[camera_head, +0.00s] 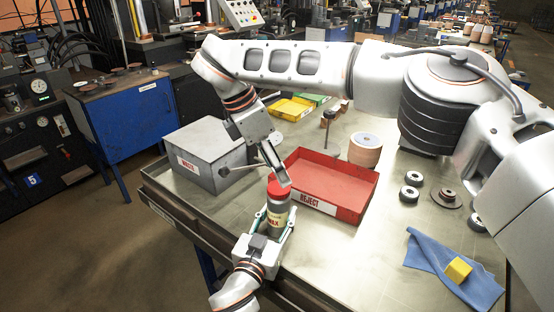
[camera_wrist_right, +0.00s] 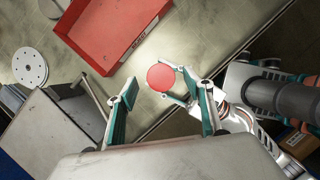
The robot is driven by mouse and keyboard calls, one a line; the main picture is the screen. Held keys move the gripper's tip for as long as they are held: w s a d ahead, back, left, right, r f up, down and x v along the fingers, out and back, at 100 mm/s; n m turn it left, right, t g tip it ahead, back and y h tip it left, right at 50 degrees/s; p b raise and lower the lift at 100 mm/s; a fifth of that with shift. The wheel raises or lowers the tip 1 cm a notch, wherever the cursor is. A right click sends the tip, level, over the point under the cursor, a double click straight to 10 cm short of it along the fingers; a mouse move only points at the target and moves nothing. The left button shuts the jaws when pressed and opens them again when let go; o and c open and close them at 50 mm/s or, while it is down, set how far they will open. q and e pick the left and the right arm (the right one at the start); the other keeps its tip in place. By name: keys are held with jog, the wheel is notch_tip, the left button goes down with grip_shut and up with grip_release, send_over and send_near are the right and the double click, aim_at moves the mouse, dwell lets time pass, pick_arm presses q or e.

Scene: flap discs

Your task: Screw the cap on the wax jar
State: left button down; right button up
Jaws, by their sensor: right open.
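The wax jar (camera_head: 277,224), dark with a pale WAX label, stands upright at the table's front edge. My left gripper (camera_head: 274,222) is shut around its body. The red cap (camera_head: 279,188) sits on the jar's top; I cannot tell how tightly it is seated. In the right wrist view the cap (camera_wrist_right: 160,77) shows as a red disc from above and hides the jar. My right gripper (camera_head: 282,180) reaches down from above, open. In its wrist view its fingers (camera_wrist_right: 167,92) stand apart on either side of the cap, not touching it.
The red REJECT tray (camera_head: 352,214) lies just right of the cap. The grey WASTE box (camera_head: 205,140) with a side handle stands left. Discs (camera_head: 409,194), a blue cloth (camera_head: 425,255) and a yellow block (camera_head: 458,270) lie on the right.

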jog(key=n, duration=0.5)
jog(key=shift+w+d+r+y, duration=0.1)
jog(key=shift+d+r+y, duration=0.1)
jog(key=shift+y, duration=0.1)
jog(key=n, duration=0.3)
jog(key=shift+d+n, duration=0.1)
jog(key=shift+n, duration=0.3)
jog(key=n, duration=0.3)
jog(key=shift+w+r+n+y, duration=0.1)
jog(key=shift+r+n+y, duration=0.1)
jog(key=shift+n+y, duration=0.15)
jog(key=n, duration=0.3)
jog(key=shift+d+r+n+g+y, duration=0.1)
jog(key=shift+r+n+g+y, duration=0.05)
jog(key=shift+n+g+y, duration=0.15)
jog(key=n, duration=0.5)
jog(key=shift+r+n+y, duration=0.25)
jog(key=shift+y, duration=0.1)
jog(key=n, duration=0.3)
jog(key=shift+r+n, duration=0.2)
jog(key=shift+n, duration=0.1)
jog(key=n, duration=0.2)
jog(key=n+y, duration=0.1)
jog(key=shift+d+r, duration=0.1)
jog(key=shift+r, duration=0.15)
jog(key=n, duration=0.5)
jog(key=shift+r+g+y, duration=0.3)
